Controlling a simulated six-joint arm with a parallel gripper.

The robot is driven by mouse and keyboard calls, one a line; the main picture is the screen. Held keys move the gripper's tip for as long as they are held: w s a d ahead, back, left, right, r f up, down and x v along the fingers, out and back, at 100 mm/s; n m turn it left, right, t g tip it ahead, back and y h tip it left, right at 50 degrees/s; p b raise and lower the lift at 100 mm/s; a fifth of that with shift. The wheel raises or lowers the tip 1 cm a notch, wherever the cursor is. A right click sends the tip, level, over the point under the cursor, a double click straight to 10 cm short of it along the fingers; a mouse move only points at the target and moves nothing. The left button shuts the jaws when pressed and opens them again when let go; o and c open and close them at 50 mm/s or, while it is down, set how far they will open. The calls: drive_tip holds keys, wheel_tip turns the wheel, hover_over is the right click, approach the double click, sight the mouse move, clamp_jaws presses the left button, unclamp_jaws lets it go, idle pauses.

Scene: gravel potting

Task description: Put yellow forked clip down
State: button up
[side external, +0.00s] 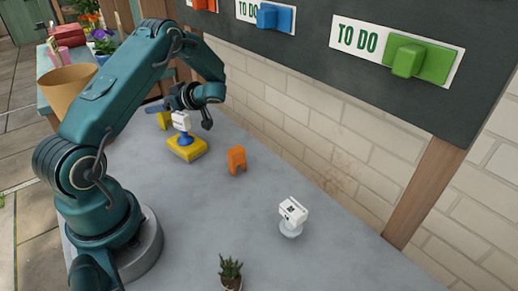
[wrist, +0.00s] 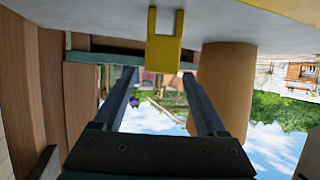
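The yellow forked clip (side external: 164,120) stands on the grey table behind the yellow block with a blue post, partly covered by my gripper. In the wrist view, which looks upside down, the clip (wrist: 164,52) sits at top centre against the table, its fork toward the top edge. My gripper (side external: 181,113) is low over the table beside the clip. Its two fingers (wrist: 161,74) are spread apart, one either side of the clip in the wrist picture, with visible gaps. No grip on the clip shows.
The yellow block (side external: 187,149) carries a blue post and white tag close to my gripper. An orange forked clip (side external: 236,160), a white tagged piece (side external: 292,215) and a small plant (side external: 230,271) stand nearer. A tan pot (side external: 68,88) is left. The dark board (side external: 320,45) hangs behind.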

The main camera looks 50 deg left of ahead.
drive_tip(key=shift+r, duration=0.5)
drive_tip(key=d+r+m+h, duration=0.1)
drive_tip(key=d+r, duration=0.1)
drive_tip(key=d, duration=0.2)
drive_tip(key=d+r+m+t+h, duration=0.1)
drive_tip(key=d+r+m, duration=0.1)
drive_tip(key=d, duration=0.3)
drive_tip(key=w+d+r+m+t+h, duration=0.1)
drive_tip(key=d+r+m, duration=0.1)
drive_tip(key=d, duration=0.3)
drive_tip(key=shift+r, duration=0.2)
drive_tip(key=s+d+r+m+t+h, duration=0.1)
drive_tip(key=s+d+m+t+h, duration=0.2)
drive_tip(key=d+m, duration=0.5)
drive_tip(key=s+d+r+m+t+h, duration=0.2)
drive_tip(key=s+d+m+t+h, duration=0.2)
drive_tip(key=d+m, duration=0.5)
drive_tip(key=d+t+h, duration=0.1)
drive_tip(key=d+h, duration=0.1)
drive_tip(key=d, duration=0.3)
drive_tip(key=shift+r+t, duration=0.3)
